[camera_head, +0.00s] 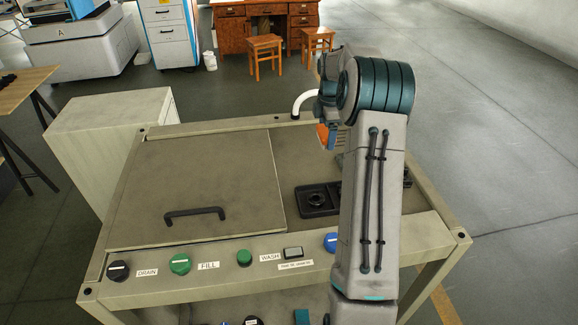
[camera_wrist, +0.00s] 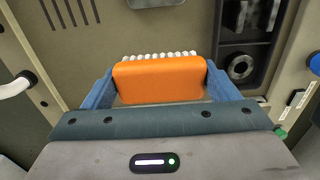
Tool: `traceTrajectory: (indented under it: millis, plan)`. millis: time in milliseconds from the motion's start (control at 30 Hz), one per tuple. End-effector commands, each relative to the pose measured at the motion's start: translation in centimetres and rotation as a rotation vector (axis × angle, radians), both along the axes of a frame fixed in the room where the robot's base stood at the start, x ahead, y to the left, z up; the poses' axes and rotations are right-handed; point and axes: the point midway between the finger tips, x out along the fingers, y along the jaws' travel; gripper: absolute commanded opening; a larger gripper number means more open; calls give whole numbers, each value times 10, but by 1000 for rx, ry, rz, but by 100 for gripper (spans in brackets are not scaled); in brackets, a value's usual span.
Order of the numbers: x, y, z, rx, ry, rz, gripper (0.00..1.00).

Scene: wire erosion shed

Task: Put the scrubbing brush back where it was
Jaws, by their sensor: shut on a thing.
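The scrubbing brush (camera_wrist: 160,82) has an orange block and a row of white bristles along its far side in the wrist view. My gripper (camera_wrist: 158,76) is shut on it, with one blue finger at each end of the block. In the head view a small part of the orange brush (camera_head: 322,134) shows beside a blue finger of my gripper (camera_head: 331,138), over the back right part of the washing bench top (camera_head: 240,131). My arm hides the rest. Whether the bristles touch the bench top cannot be told.
A black tray (camera_head: 303,201) with a round recess lies on the bench, left of my arm; it also shows in the wrist view (camera_wrist: 222,68). A white curved spout (camera_head: 302,101) rises at the back edge. A flat lid with a black handle (camera_head: 195,213) covers the left side.

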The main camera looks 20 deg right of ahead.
Motion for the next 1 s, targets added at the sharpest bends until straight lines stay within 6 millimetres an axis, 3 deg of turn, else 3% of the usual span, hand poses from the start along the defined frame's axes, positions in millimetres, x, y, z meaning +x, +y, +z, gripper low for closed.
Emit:
traceTrajectory:
  millis: [133, 533, 767, 1000]
  plan:
    - [8, 15, -9, 3, 3, 21, 60]
    - [47, 89, -59, 0, 2, 17, 60]
    - [53, 101, -71, 0, 1, 13, 60]
    - [53, 102, -102, 2, 3, 13, 60]
